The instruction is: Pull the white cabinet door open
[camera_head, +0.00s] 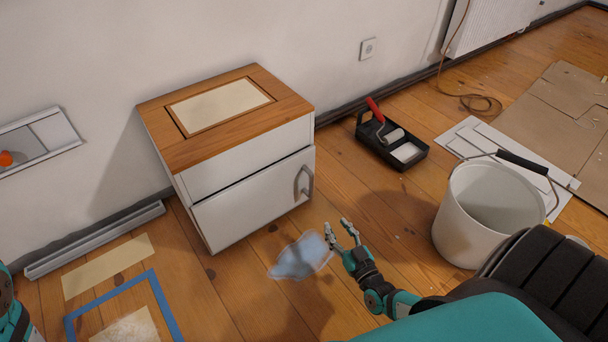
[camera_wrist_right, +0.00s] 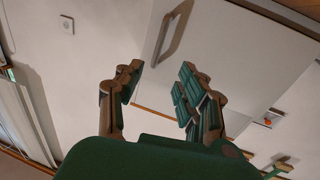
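The white cabinet (camera_head: 225,150) with a wooden top stands against the wall in the head view. Its white door (camera_head: 250,203) sits below a white upper front panel and looks closed. A grey bar handle (camera_head: 304,182) is upright near the door's right edge; it also shows in the right wrist view (camera_wrist_right: 172,34). My right gripper (camera_head: 343,234) is open and empty, to the right of and nearer than the handle, apart from it. In the right wrist view its two fingers (camera_wrist_right: 158,82) are spread, with the handle beyond them. My left gripper is out of view; only part of my left arm shows.
A white bucket (camera_head: 466,232) stands on the right. A black paint tray (camera_head: 403,154) with a red-handled roller lies behind it. Blue tape (camera_head: 165,306) marks the floor at left. Floor before the door is mostly clear.

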